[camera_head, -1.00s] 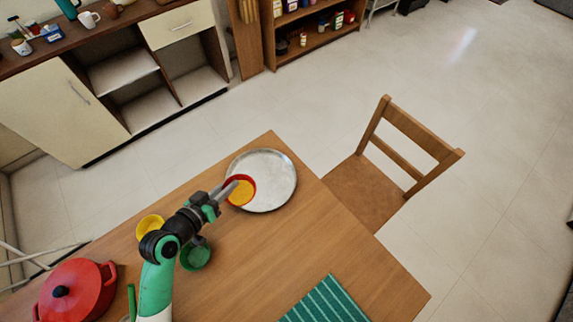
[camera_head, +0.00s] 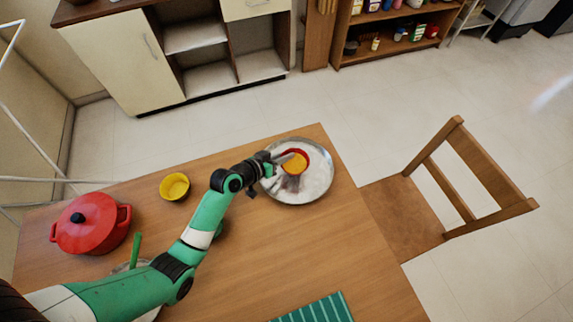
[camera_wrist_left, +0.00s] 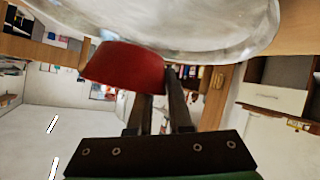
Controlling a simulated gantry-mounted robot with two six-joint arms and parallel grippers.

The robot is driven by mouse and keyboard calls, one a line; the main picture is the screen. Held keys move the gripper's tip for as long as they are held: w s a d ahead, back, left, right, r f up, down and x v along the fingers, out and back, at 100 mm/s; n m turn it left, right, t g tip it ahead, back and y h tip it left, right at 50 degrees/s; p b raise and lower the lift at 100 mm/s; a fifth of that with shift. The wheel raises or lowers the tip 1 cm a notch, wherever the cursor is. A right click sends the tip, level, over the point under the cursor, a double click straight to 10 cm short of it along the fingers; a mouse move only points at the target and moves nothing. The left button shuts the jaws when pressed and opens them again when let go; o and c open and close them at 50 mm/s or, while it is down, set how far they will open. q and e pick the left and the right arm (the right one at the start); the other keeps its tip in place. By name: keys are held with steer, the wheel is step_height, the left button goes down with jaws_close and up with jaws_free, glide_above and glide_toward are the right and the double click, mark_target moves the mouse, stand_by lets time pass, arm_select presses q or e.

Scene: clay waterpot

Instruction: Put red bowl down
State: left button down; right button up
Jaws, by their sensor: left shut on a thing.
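A small red bowl (camera_head: 305,158), orange-yellow inside, is over the round metal plate (camera_head: 318,186) at the table's far right corner. My left gripper (camera_head: 281,158) reaches in from the left and is shut on the bowl's rim. In the left wrist view the red bowl (camera_wrist_left: 122,68) is at the fingertips of my left gripper (camera_wrist_left: 160,85), close against the plate (camera_wrist_left: 215,40). A dark shadow lies on the plate beside the bowl; I cannot tell whether the bowl touches the plate. My right gripper is not in view.
A yellow bowl (camera_head: 174,186) and a red lidded pot (camera_head: 90,223) stand on the wooden table (camera_head: 300,255) at the left. A green striped mat (camera_head: 318,309) lies at the front. A wooden chair (camera_head: 440,195) is at the right. The middle of the table is clear.

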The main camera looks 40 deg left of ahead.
arm_select(q)
steer(key=shift+w+a+f, duration=0.1)
steer(key=shift+w+f, duration=0.1)
steer(key=shift+w, duration=0.1)
steer(key=shift+w+f+b, duration=0.15)
steer(key=shift+f+b, duration=0.95)
steer(key=shift+f, duration=0.7)
steer(key=shift+w+f, duration=0.1)
steer(key=shift+f, duration=0.05)
steer(key=c, duration=0.8)
jaws_free()
